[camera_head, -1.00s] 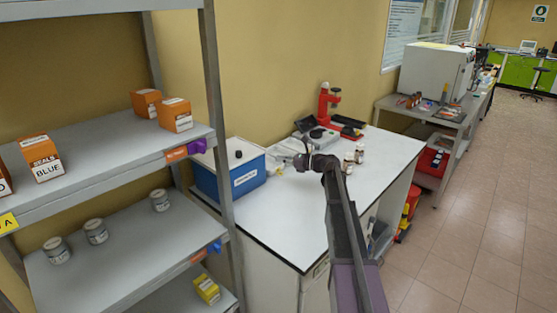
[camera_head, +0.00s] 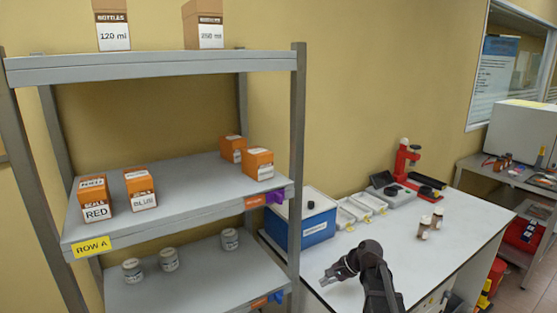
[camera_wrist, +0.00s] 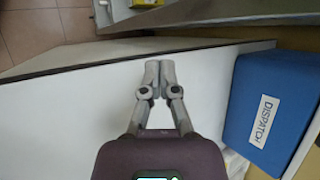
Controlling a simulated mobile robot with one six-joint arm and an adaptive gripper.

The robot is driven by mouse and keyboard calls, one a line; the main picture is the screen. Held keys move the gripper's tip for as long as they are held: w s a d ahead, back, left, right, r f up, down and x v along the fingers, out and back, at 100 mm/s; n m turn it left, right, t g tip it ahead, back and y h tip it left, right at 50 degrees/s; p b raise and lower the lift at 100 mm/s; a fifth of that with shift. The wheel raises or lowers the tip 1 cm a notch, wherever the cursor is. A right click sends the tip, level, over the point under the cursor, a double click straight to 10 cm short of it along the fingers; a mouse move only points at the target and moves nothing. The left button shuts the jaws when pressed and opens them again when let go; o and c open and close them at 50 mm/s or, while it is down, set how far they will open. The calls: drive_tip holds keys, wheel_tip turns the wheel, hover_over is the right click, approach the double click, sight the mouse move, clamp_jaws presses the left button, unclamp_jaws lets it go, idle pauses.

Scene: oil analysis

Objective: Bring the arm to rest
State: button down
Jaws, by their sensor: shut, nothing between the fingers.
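My gripper (camera_head: 327,279) is over the near left part of the white table (camera_head: 425,258), in front of the blue box. In the wrist view the two fingers of my gripper (camera_wrist: 153,80) meet at their tips, with nothing between them. The white tabletop (camera_wrist: 60,105) shows beneath them. The arm comes in from the bottom of the head view, and its lower part is out of the frame.
A blue box (camera_head: 305,234) labelled DISPATCH (camera_wrist: 270,110) stands close to my gripper. The grey shelf (camera_head: 190,215) with orange boxes and jars is on the left. Small brown bottles (camera_head: 437,217) and a red instrument (camera_head: 402,160) stand on the table.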

drive_tip(key=s+d+f+n+g+h, duration=0.1)
drive_tip(key=s+n+h, duration=0.2)
drive_tip(key=s+n, duration=0.2)
drive_tip(key=s+d+f+n+g+h+p, duration=0.1)
drive_tip(key=s+n+h, duration=0.3)
drive_tip(key=s, duration=0.8)
drive_tip(key=shift+f+n+h, duration=0.3)
drive_tip(key=shift+f+n, duration=0.05)
drive_tip(key=shift+n, duration=0.25)
